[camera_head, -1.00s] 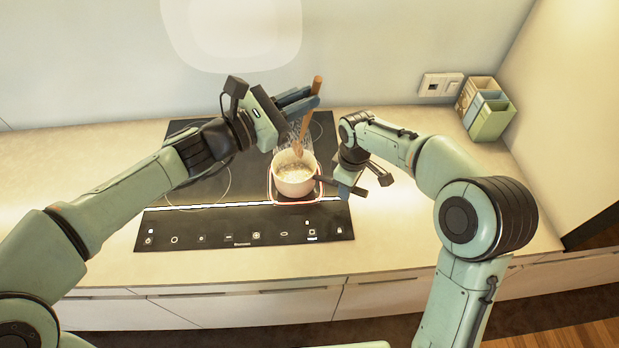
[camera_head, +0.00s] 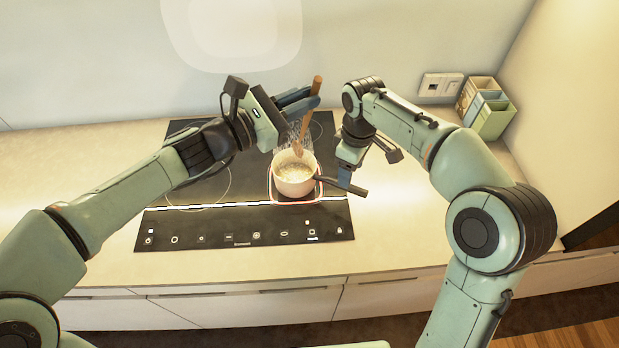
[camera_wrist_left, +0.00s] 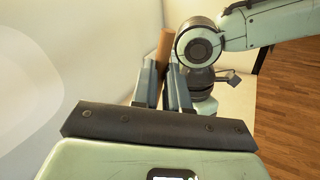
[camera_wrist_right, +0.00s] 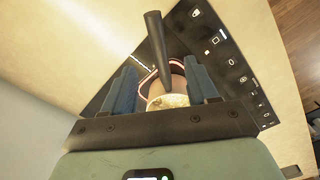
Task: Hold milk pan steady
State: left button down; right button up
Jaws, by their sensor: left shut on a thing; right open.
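The milk pan (camera_head: 294,186) is a small pale pink pot with frothy, cream-coloured contents. It stands on the red-outlined cooking zone, and its dark handle (camera_head: 358,189) points right. My left gripper (camera_head: 309,99) is shut on a wooden spoon (camera_head: 317,84), held upright with its lower end over the pan; the spoon also shows in the left wrist view (camera_wrist_left: 165,44). My right gripper (camera_head: 345,179) is open at the handle. In the right wrist view the handle (camera_wrist_right: 156,45) lies between its fingers, with a gap on each side, and the pan (camera_wrist_right: 166,103) is partly hidden.
The black hob (camera_head: 200,222) is set in a pale worktop (camera_head: 80,190). Coloured boxes (camera_head: 489,112) and a wall socket (camera_head: 440,85) are at the back right. The worktop left of the hob is clear.

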pick_arm(q)
jog(key=shift+r, duration=2.05)
pick_arm(e)
jog(key=shift+w+r, duration=0.1)
jog(key=shift+r, duration=2.2)
